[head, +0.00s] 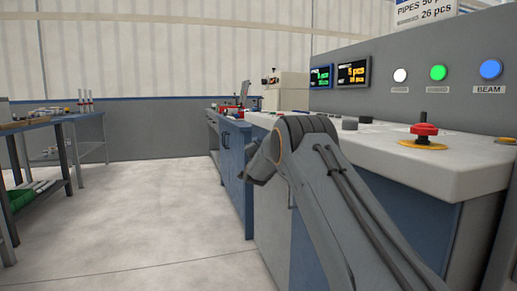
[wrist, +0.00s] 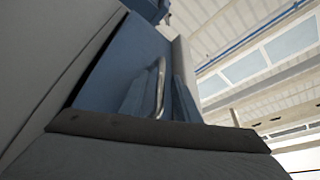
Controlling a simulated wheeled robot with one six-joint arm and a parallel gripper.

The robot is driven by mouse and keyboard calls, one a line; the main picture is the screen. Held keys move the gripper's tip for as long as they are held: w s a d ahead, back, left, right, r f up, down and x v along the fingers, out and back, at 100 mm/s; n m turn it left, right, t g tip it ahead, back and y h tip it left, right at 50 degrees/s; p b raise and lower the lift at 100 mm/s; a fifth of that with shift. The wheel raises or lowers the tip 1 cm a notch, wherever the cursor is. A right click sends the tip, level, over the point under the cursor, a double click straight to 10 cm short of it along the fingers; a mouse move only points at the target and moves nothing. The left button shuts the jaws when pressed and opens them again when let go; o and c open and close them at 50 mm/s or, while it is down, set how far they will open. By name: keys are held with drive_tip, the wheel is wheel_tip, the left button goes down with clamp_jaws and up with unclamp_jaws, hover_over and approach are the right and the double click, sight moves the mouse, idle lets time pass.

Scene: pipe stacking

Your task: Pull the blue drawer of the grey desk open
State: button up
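The grey desk (head: 470,165) stands on the right in the head view, with a pale top and blue panels below. In the wrist view, a blue front (wrist: 125,65) with a shiny metal bar handle (wrist: 160,88) rises at a tilt. I cannot tell for sure whether this front is the drawer or how far it is open. My gripper (head: 257,170) is at the desk's left side in the head view, mostly hidden by my arm. A dark edge, likely part of my gripper, crosses the wrist view below the handle. The fingertips are not clear, and no contact with the handle shows.
A red emergency knob (head: 424,131) stands on the desk top, and lit buttons (head: 438,73) are on the panel behind. A blue cabinet (head: 235,165) stands farther back. A workbench (head: 45,122) is at the left. The floor (head: 140,210) between is clear.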

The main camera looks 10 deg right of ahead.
drive_tip(key=shift+w+d+r, duration=0.1)
drive_tip(key=shift+w+r, duration=0.05)
drive_tip(key=shift+w, duration=0.1)
clamp_jaws()
